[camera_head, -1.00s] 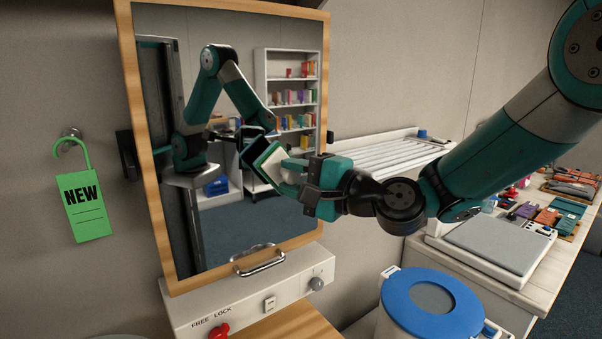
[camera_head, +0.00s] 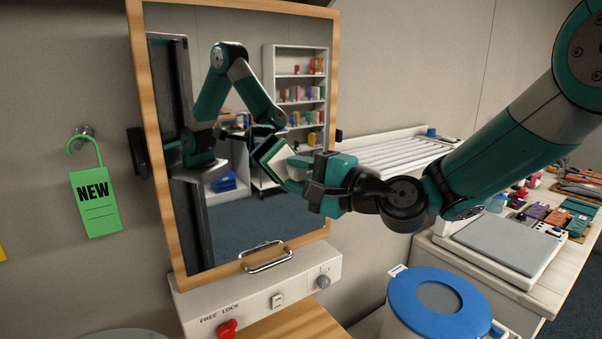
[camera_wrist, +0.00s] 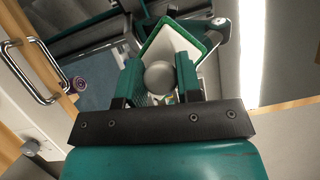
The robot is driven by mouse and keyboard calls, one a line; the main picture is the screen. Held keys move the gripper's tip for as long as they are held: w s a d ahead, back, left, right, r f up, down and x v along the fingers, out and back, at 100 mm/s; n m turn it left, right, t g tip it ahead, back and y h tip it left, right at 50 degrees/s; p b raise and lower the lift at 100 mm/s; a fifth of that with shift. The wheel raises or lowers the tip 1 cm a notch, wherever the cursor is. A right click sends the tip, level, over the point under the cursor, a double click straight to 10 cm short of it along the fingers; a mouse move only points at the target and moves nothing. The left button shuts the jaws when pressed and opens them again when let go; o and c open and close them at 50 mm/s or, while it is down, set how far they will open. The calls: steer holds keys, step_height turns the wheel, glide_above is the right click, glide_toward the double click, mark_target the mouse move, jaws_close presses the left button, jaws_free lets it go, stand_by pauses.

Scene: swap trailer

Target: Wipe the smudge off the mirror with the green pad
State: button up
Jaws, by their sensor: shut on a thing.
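The wood-framed mirror (camera_head: 328,120) stands upright on the wall in the head view and reflects my arm and a bookshelf. My gripper (camera_head: 292,174) is in front of its right part. In the wrist view, my gripper (camera_wrist: 160,78) is shut on the grey round knob of the pad (camera_wrist: 188,42), which has a white back and a green rim. The pad (camera_head: 275,160) also shows in the head view, close to the mirror; I cannot tell whether it touches the glass. I cannot make out a smudge on the glass.
A metal handle (camera_head: 268,263) sticks out at the mirror's lower edge, above a white panel with a red knob (camera_head: 227,328). A green NEW tag (camera_head: 95,203) hangs at left. A blue-lidded bin (camera_head: 478,312) and a cluttered counter are at right.

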steer(key=shift+w+a+p, duration=0.35)
steer(key=shift+w, duration=0.25)
steer(key=shift+d, duration=0.1)
steer(key=w+d, duration=0.1)
steer(key=w+d+b, duration=0.1)
steer(key=d, duration=0.1)
steer(key=shift+w, duration=0.1)
stand_by(0.3)
steer(key=shift+s+a+r, duration=0.1)
steer(key=shift+s+a, duration=0.45)
steer(key=shift+a, duration=0.3)
steer(key=shift+s+a, duration=0.55)
steer(key=shift+a, duration=0.3)
